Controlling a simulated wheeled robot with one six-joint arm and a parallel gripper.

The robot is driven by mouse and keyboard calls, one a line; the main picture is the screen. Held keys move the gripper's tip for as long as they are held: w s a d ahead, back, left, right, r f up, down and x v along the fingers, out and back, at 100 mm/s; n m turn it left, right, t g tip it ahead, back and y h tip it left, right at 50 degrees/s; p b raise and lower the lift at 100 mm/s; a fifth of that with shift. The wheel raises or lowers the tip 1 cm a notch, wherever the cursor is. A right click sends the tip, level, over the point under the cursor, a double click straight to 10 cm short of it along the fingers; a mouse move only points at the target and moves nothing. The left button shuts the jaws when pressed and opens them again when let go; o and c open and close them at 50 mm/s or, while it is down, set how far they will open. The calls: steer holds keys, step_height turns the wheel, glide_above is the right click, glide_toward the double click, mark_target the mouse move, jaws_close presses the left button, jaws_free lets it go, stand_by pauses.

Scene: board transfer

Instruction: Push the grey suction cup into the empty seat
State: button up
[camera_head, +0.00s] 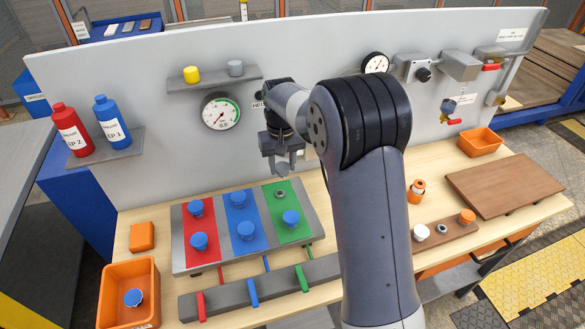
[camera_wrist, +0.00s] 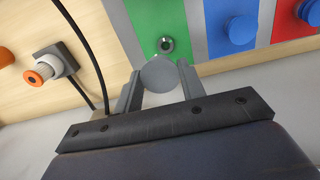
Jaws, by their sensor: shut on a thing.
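My gripper (camera_head: 282,158) is shut on the grey suction cup (camera_head: 284,168), which hangs above the back of the board (camera_head: 181,240). In the wrist view the cup (camera_wrist: 160,74) is a round grey disc between the two fingers of my gripper (camera_wrist: 159,84). The empty seat (camera_head: 280,194) is a small dark-centred ring at the back of the green strip (camera_head: 296,233). It also shows in the wrist view (camera_wrist: 166,44), just beyond the cup and apart from it. A blue cup (camera_head: 291,217) sits at the front of the green strip.
Blue cups sit on the red strip (camera_head: 199,226) and blue strip (camera_head: 242,217). A grey upright panel (camera_head: 150,80) with a gauge (camera_head: 221,112) stands close behind. An orange bin (camera_head: 130,294) holds a blue cup at front left. Colored levers (camera_head: 252,292) lie before the board.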

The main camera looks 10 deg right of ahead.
steer(key=shift+w+a+r, duration=0.1)
steer(key=shift+a, duration=0.5)
steer(key=shift+d, duration=0.1)
steer(key=shift+f+b, duration=1.65)
steer(key=shift+f, duration=1.3)
steer(key=shift+f+b, duration=0.45)
steer(key=shift+f, duration=0.7)
steer(key=o, duration=1.1)
step_height(320, 180, up, 11)
steer(key=shift+f+b, duration=0.1)
steer(key=shift+b, duration=0.5)
